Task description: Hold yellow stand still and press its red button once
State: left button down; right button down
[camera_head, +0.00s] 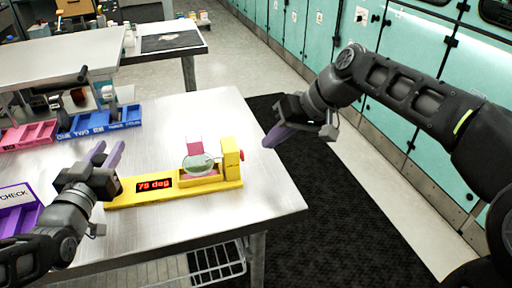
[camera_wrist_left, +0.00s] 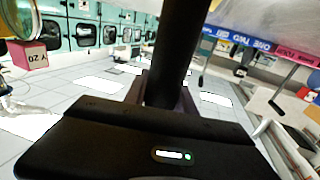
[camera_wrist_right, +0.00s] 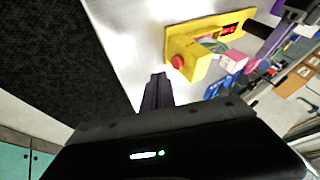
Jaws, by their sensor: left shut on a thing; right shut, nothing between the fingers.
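The yellow stand (camera_head: 215,184) lies near the table's front right edge, with a red lit display (camera_head: 154,184). Its red button (camera_head: 241,155) is on the raised block at the right end; it also shows in the right wrist view (camera_wrist_right: 178,62). A clear round dish (camera_head: 198,165) and a pink block (camera_head: 195,146) are at the stand. My left gripper (camera_head: 107,154) is at the stand's left end, shut on its black handle (camera_wrist_left: 168,55). My right gripper (camera_head: 275,135) is shut and empty, right of the button and apart from it, beyond the table's edge.
Blue bins (camera_head: 98,122) and pink bins (camera_head: 28,135) stand at the table's back left. A purple bin (camera_head: 18,215) with a CHECK sign is at the left. A dark mat (camera_head: 320,200) covers the floor at right. The table behind the stand is clear.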

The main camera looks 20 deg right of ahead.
pick_arm(q)
jog(key=shift+a, duration=0.2)
pick_arm(e)
jog(key=v, duration=0.6)
jog(key=shift+d, duration=0.1)
pick_arm(q)
jog(key=c, duration=0.9)
grip_release()
jog(key=shift+c, duration=0.2)
